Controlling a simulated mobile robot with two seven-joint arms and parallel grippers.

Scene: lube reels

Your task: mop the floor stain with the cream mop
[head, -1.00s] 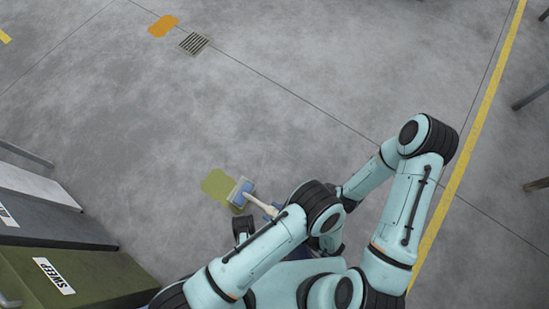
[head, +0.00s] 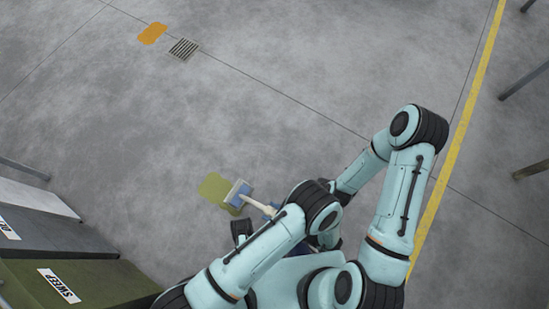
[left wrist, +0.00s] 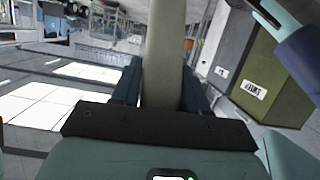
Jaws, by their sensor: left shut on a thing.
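The mop has a cream handle (head: 256,203) and a wide head (head: 238,193) with blue on top. My left gripper (head: 273,210) is shut on the handle; the left wrist view shows the handle (left wrist: 163,55) between both fingers (left wrist: 162,92). An olive-green stain (head: 212,186) lies on the floor in the head view. The mop head is over its right part, hiding some of it; I cannot tell whether it touches the floor. My right arm is folded at the right, and its gripper is hidden.
An orange patch (head: 152,33) and a floor drain (head: 184,49) lie far off at the upper left. A green bin marked SWEEP (head: 100,282) and a grey bin (head: 45,235) stand at lower left. A yellow line (head: 462,115) runs down the right. The middle floor is clear.

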